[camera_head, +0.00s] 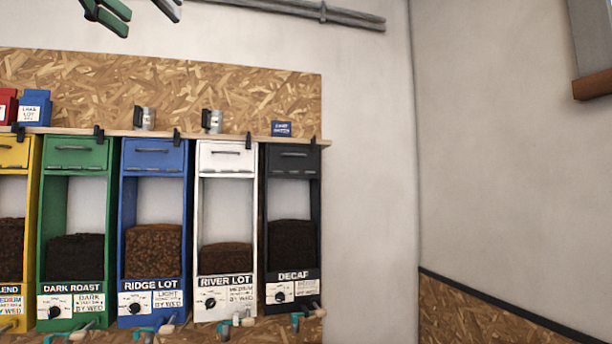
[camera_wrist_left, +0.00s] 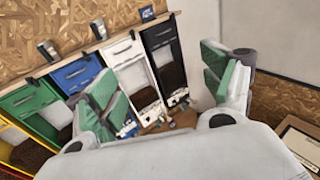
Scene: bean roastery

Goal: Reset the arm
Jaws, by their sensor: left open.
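My left gripper (camera_head: 140,14) shows only as green-padded fingertips at the top left edge of the head view, raised in front of the wall above the bean dispensers. In the left wrist view the left gripper (camera_wrist_left: 158,88) is open, with its two green-padded fingers spread wide and nothing between them. The rest of the left arm is out of the head view. My right gripper is in neither view.
Bean dispensers line the wall: yellow (camera_head: 34,155), green (camera_head: 103,160), blue (camera_head: 127,190), white (camera_head: 226,160) and black (camera_head: 293,163). Metal cups (camera_head: 212,121) and small boxes (camera_head: 35,107) stand on the shelf above. A pipe (camera_head: 330,14) runs high up. Bare wall lies right.

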